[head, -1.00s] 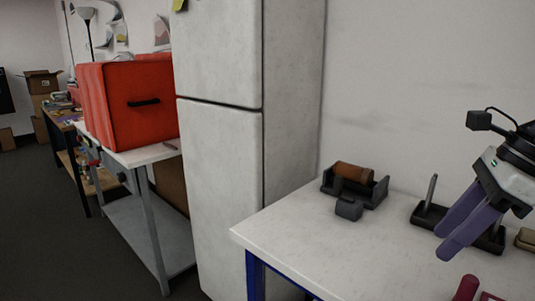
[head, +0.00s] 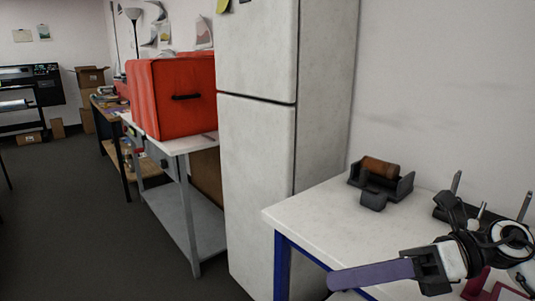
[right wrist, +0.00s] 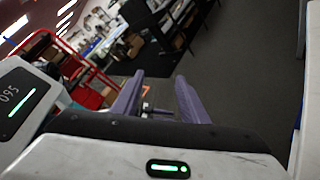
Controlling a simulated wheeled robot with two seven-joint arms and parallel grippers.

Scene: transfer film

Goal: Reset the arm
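My right gripper (head: 372,274) is at the lower right of the head view, in front of the white table's front edge, with its purple fingers pointing left. The fingers overlap in that view. In the right wrist view the two purple fingers (right wrist: 158,100) stand apart with nothing held between them, and the floor and room show beyond. My left gripper is not in view.
The white table (head: 310,213) holds a dark holder with a brown roll (head: 380,168) and several dark stands. A tall white fridge (head: 257,160) stands left of it. A red box (head: 172,95) sits on a farther bench. Dark floor (head: 90,230) is clear at left.

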